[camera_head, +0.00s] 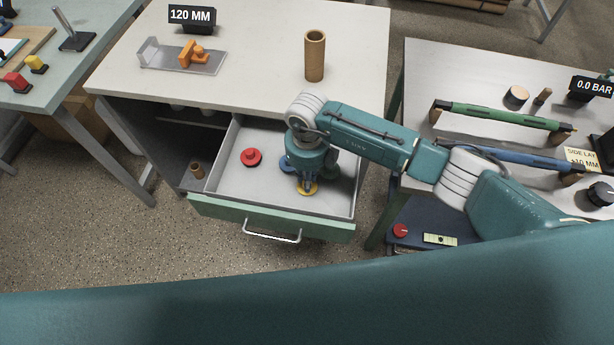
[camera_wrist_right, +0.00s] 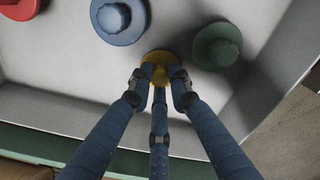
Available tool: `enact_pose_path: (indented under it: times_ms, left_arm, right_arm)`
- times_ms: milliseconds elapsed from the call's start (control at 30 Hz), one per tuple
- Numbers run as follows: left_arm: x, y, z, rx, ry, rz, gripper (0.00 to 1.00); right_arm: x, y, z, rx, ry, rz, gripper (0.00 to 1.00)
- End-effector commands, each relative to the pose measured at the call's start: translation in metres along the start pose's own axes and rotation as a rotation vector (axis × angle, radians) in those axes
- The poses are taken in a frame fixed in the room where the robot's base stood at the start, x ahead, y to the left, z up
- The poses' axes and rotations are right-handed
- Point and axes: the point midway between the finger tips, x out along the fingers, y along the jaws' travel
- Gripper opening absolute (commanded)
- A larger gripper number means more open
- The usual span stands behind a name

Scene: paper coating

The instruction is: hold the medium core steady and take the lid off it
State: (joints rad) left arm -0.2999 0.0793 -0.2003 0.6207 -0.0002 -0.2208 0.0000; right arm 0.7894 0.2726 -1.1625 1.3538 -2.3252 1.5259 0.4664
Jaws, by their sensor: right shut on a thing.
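A brown cardboard core (camera_head: 315,60) stands upright on the white cabinet top, and its upper end looks open, with no lid on it. A smaller brown core (camera_head: 197,171) stands low in the cabinet, left of the drawer. My right gripper (camera_head: 306,184) points down into the open drawer, away from both cores. In the right wrist view its fingers (camera_wrist_right: 160,78) are closed around the knob of a yellow lid (camera_wrist_right: 158,57). The yellow lid also shows at the drawer's front in the head view (camera_head: 308,190). My left gripper is not in view.
The drawer (camera_head: 225,196) also holds a red lid (camera_head: 251,157), a blue lid (camera_head: 287,163) and a green lid (camera_wrist_right: 217,45). A clear holder with an orange part (camera_head: 193,55) and a "120 MM" display (camera_head: 192,18) stand on the cabinet.

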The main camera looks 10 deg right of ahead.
Motion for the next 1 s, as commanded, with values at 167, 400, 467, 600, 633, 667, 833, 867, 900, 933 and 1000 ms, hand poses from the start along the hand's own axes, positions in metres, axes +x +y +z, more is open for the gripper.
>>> enact_pose_path:
  times_ms: [167,400,467,600,633,667,833,867,900,933,1000]
  left_arm:
    - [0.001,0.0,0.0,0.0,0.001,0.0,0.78]
    - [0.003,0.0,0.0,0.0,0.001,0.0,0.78]
    - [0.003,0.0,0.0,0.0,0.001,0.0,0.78]
    - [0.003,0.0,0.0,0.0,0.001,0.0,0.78]
    - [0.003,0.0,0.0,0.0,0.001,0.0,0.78]
    - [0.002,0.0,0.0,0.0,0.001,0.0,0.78]
    - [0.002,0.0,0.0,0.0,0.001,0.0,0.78]
    - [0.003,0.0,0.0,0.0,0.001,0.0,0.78]
    - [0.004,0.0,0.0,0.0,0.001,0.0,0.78]
    - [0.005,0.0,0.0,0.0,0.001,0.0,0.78]
    - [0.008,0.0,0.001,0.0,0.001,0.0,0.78]
  right_arm:
    - [0.001,0.0,0.0,0.0,0.0,0.0,0.0]
    - [0.003,0.0,0.0,0.0,0.0,0.0,0.37]
    - [0.003,0.0,0.0,0.0,0.001,0.0,0.37]
    - [0.003,0.0,0.0,0.0,0.001,0.0,0.37]
    - [0.002,0.0,0.0,0.0,0.001,0.001,0.37]
    - [0.002,0.0,0.0,0.0,0.0,0.001,0.37]
    - [-0.011,0.0,0.001,0.0,-0.003,0.001,0.37]
    - [-0.016,0.0,0.001,0.0,-0.003,0.001,0.37]
    - [-0.024,0.0,0.002,-0.002,-0.005,0.0,0.37]
    - [-0.031,0.0,0.001,-0.002,-0.005,-0.001,0.37]
    - [-0.046,0.0,0.002,-0.002,-0.006,0.0,0.37]
